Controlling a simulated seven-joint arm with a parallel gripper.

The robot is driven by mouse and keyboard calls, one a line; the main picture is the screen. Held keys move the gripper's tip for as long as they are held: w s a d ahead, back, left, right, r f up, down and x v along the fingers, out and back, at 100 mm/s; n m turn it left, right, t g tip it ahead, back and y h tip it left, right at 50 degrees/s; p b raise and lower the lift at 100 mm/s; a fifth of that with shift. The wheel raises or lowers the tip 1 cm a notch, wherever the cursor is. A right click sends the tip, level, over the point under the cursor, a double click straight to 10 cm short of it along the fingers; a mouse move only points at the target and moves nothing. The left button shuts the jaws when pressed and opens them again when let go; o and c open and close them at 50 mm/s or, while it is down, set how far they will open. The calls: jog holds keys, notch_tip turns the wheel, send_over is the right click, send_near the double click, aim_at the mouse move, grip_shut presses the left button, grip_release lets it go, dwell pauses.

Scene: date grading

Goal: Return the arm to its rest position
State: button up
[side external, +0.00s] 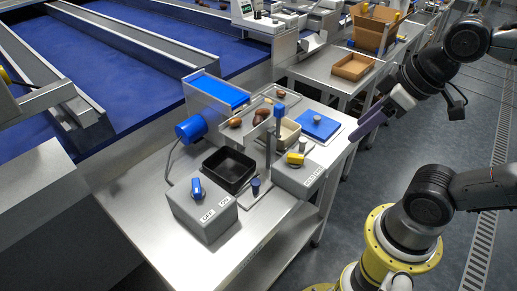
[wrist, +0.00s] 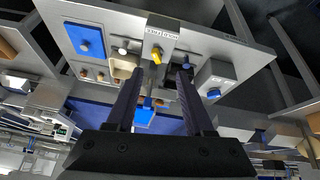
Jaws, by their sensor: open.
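My gripper (side external: 358,134) is off the right edge of the steel work table (side external: 143,188), raised above it, with its dark purple fingers pointing down and left. In the wrist view my gripper (wrist: 157,72) shows two dark fingers spread apart with nothing held between them. My arm comes in from the right of the side view. The table appears beyond the fingertips in the wrist view, turned the other way round. No contact between the fingers and anything on the table shows.
The table holds a black tray (side external: 229,168), a grey control box with a blue knob (side external: 196,188), a box with a yellow knob (side external: 295,158), a blue pad (side external: 326,130) and several brown dates (side external: 260,117). A blue conveyor (side external: 110,75) lies behind. Open floor (side external: 372,190) lies right.

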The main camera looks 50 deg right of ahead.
jog(key=shift+f+m, duration=0.6)
jog(key=shift+m, duration=0.2)
